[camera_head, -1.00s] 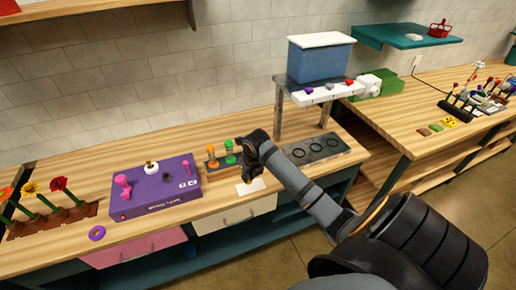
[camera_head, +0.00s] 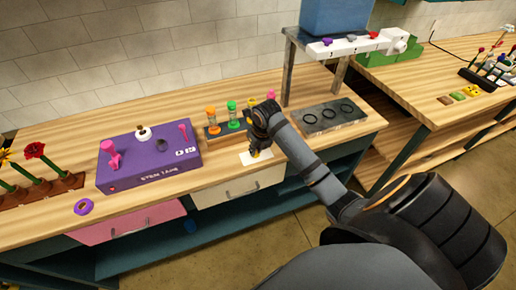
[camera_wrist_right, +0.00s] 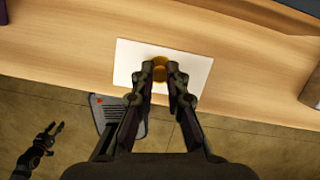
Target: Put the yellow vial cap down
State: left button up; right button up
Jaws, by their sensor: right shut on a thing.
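My right gripper (camera_head: 255,151) is over the white pad (camera_head: 262,159) at the bench's front edge. In the right wrist view its fingers (camera_wrist_right: 162,78) are shut on the yellow vial cap (camera_wrist_right: 160,67), a small round cap. The cap is over the white pad (camera_wrist_right: 128,65); I cannot tell whether it touches it. My left gripper (camera_wrist_right: 53,131) shows at the lower left of the right wrist view, off the bench, its fingers apart and empty.
Behind the pad stands a vial rack (camera_head: 214,133) with orange and green tops. A grey tray with dark rings (camera_head: 335,117) is to the right.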

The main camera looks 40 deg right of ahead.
jog(key=shift+s+r, duration=0.1)
jog(key=shift+r, duration=0.05)
grip_shut()
jog(key=shift+s+d+f+b, duration=0.15)
jog(key=shift+f+b, duration=0.15)
jog(key=o, duration=0.7)
grip_release()
jog(key=shift+r, duration=0.1)
pick_arm(q)
jog(key=shift+s+a+f, duration=0.1)
jog(key=shift+s+a, duration=0.05)
jog(key=shift+s, duration=0.3)
jog(key=shift+s+a+f, duration=0.1)
jog(key=shift+s+a, duration=0.05)
jog(key=shift+s, duration=0.3)
pick_arm(e)
jog(key=shift+o, duration=0.2)
pick_arm(q)
jog(key=shift+w+r, duration=0.1)
pick_arm(e)
jog(key=shift+r+p, duration=0.2)
jog(key=shift+p, duration=0.1)
jog(key=shift+r, duration=0.3)
pick_arm(q)
jog(key=shift+w+f+b, duration=0.15)
jog(key=shift+f+b, duration=0.55)
jog(key=shift+b, duration=0.2)
pick_arm(e)
jog(key=v, duration=1.1)
jog(key=shift+r, duration=0.2)
